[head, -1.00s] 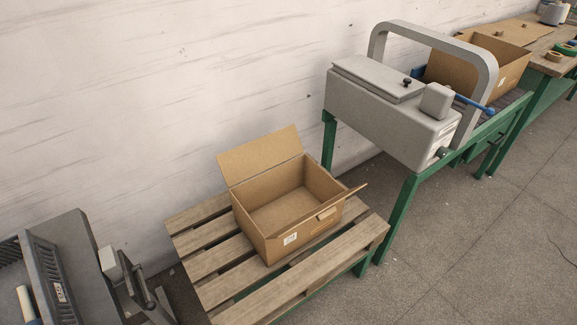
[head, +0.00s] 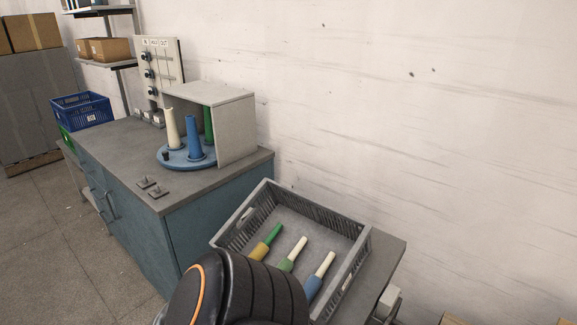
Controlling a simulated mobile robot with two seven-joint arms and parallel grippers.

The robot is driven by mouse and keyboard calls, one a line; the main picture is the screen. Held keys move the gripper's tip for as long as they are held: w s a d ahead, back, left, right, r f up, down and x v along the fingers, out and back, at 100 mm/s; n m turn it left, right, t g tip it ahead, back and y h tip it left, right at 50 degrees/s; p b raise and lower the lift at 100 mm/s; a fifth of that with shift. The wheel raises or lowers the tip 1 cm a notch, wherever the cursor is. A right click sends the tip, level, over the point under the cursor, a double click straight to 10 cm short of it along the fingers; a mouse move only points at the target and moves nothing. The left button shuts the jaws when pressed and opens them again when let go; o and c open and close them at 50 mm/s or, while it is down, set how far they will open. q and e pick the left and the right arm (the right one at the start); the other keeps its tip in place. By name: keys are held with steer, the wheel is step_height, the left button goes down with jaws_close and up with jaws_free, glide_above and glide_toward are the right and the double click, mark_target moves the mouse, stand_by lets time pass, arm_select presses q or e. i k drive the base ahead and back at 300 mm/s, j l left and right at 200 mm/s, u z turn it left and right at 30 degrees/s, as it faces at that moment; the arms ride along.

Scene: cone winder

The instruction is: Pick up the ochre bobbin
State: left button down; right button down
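The ochre bobbin (head: 258,252) lies in a grey slatted crate (head: 361,250), at the left of a row of three. Its lower part is ochre and its upper end is green. Beside it lie a green bobbin (head: 286,266) and a blue bobbin (head: 313,287), both with cream upper ends. Part of the crate's front is hidden by a black ribbed shape with an orange line, which looks like part of my arm. Neither of my grippers is in view.
The crate stands on a grey table (head: 390,262). A teal cabinet (head: 140,232) on the left bears a blue turntable (head: 172,160) with cream, blue and green cones, partly behind a grey housing (head: 238,135). A blue basket (head: 82,110) is farther back.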

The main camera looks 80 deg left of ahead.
mark_target(261, 249)
steer(key=u, duration=2.7)
